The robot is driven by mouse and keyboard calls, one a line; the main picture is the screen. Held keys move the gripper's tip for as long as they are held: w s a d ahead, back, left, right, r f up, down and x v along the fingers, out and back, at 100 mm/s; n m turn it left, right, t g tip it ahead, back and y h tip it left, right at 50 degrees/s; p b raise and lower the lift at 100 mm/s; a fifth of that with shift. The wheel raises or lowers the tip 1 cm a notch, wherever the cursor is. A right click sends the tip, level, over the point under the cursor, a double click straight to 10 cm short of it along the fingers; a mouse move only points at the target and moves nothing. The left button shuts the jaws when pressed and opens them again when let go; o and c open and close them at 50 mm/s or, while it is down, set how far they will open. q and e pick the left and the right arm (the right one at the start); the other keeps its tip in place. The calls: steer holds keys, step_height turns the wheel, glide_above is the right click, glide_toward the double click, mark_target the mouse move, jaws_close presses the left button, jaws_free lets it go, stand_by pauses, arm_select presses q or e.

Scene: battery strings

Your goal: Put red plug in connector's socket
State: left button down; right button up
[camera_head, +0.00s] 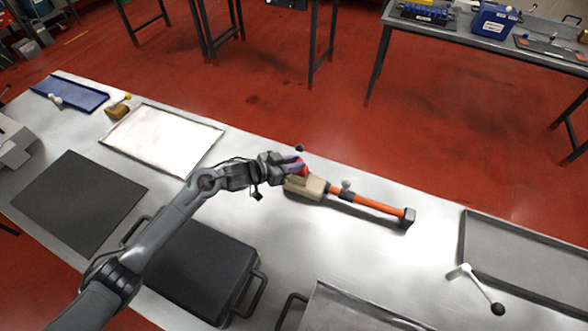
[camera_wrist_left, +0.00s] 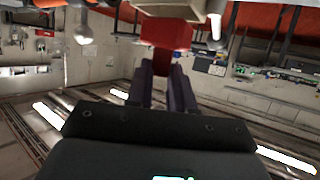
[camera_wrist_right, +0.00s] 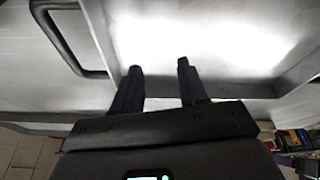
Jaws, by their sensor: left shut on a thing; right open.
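The red plug (camera_head: 301,167) is between the fingertips of my left gripper (camera_head: 292,163), which is shut on it. The beige connector (camera_head: 305,187) lies on the metal table directly below the plug, with an orange cable (camera_head: 370,204) running right to a dark end block. In the left wrist view the red plug (camera_wrist_left: 165,33) is at my left fingertips and meets the connector's beige body (camera_wrist_left: 175,8). How deep it sits in the socket is hidden. My right gripper (camera_wrist_right: 158,72) is open and empty in the right wrist view, above a metal tray.
A dark case (camera_head: 200,268) with handles lies under my left arm. A pale tray (camera_head: 165,140) and a dark mat (camera_head: 75,205) are on the left. A grey tray (camera_head: 525,265) and a lever with a black knob (camera_head: 497,309) are on the right.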

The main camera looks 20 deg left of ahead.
arm_select(q)
step_height(320, 180, down, 3)
steer(key=shift+r, duration=0.1)
arm_select(e)
steer(key=shift+f, duration=0.35)
steer(key=shift+a, duration=0.1)
arm_select(q)
steer(key=c, duration=1)
jaws_free()
